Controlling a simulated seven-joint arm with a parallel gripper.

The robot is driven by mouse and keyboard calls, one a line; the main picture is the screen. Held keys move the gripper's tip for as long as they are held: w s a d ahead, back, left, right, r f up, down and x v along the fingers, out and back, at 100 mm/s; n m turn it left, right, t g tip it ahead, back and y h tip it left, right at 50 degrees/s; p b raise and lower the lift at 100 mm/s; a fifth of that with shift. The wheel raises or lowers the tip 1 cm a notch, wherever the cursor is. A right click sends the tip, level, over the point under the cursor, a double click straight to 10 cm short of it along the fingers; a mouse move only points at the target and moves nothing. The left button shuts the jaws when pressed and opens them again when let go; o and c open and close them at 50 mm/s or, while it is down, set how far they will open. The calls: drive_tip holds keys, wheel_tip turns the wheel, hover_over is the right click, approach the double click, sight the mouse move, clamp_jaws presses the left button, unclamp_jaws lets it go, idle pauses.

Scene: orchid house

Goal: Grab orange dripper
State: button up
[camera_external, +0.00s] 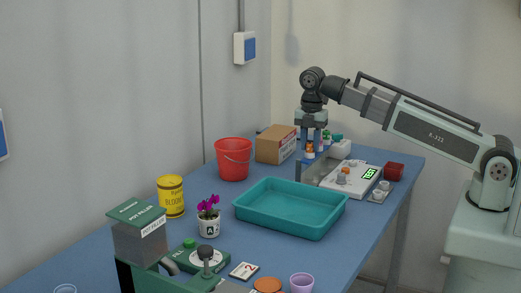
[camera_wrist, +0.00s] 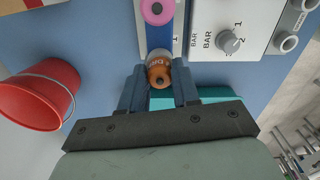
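The orange dripper (camera_wrist: 158,74) is a small bottle with an orange top, seen from above in the wrist view. It lies between the two fingers of my gripper (camera_wrist: 159,88), close to both. I cannot tell whether either finger touches the bottle.
A pink-topped bottle (camera_wrist: 157,11) stands in the same row. A white device with a knob (camera_wrist: 227,42) is to the right. A red bucket (camera_external: 234,160), a cardboard box (camera_external: 276,144) and a teal tray (camera_external: 290,228) are nearby on the blue table.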

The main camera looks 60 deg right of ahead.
clamp_jaws()
